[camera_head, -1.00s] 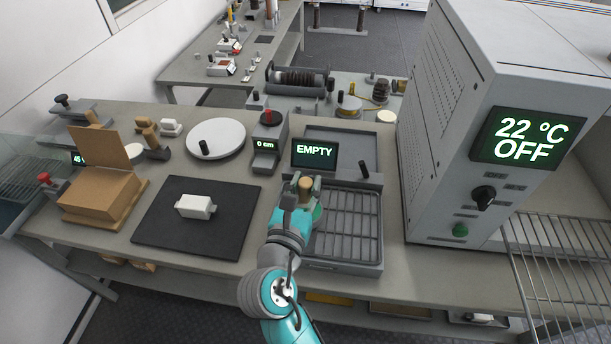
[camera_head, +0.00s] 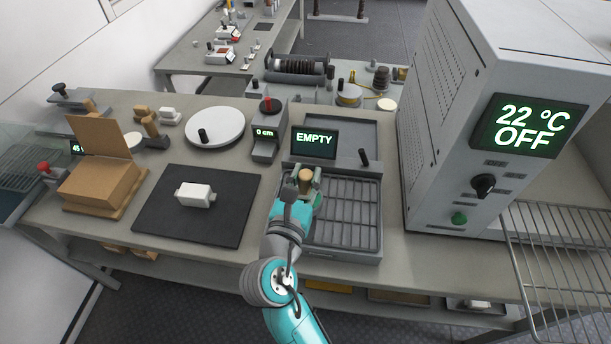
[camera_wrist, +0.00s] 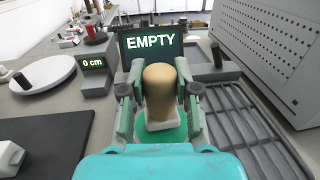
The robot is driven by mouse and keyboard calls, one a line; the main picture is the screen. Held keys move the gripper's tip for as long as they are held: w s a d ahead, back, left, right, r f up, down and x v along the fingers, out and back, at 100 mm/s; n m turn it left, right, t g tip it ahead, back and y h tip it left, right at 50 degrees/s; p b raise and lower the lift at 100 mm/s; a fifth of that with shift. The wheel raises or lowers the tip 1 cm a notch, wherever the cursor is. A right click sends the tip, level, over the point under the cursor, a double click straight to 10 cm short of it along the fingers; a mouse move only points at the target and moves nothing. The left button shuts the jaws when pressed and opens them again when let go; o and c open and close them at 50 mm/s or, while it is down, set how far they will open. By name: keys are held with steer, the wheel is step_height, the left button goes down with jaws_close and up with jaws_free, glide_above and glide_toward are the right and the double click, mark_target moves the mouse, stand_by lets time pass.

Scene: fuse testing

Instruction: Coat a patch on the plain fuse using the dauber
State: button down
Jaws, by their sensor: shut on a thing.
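A white block-shaped fuse (camera_head: 195,194) lies on the black mat (camera_head: 228,222) left of my arm. At the left edge of the wrist view a white piece, likely the same fuse, shows in part (camera_wrist: 10,157). My gripper (camera_head: 307,182) is shut on the dauber, which has a rounded tan wooden handle (camera_wrist: 160,88) and a pale lower part between the fingers. Below the dauber a green surface shows in the wrist view; whether they touch I cannot tell. The gripper is at the left end of the slatted rack.
The slatted grey tray (camera_head: 345,215) lies right of my gripper. A display reading EMPTY (camera_head: 314,143) stands just behind it. A 0 cm device (camera_head: 265,143), white disc (camera_head: 215,128) and cardboard box (camera_head: 100,188) stand left. The oven reading 22 °C OFF (camera_head: 430,130) blocks the right.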

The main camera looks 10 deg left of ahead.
mark_target(306, 173)
steer(key=shift+f, duration=0.55)
stand_by(0.9)
steer(key=shift+r, duration=0.1)
steer(key=shift+r, duration=3.45)
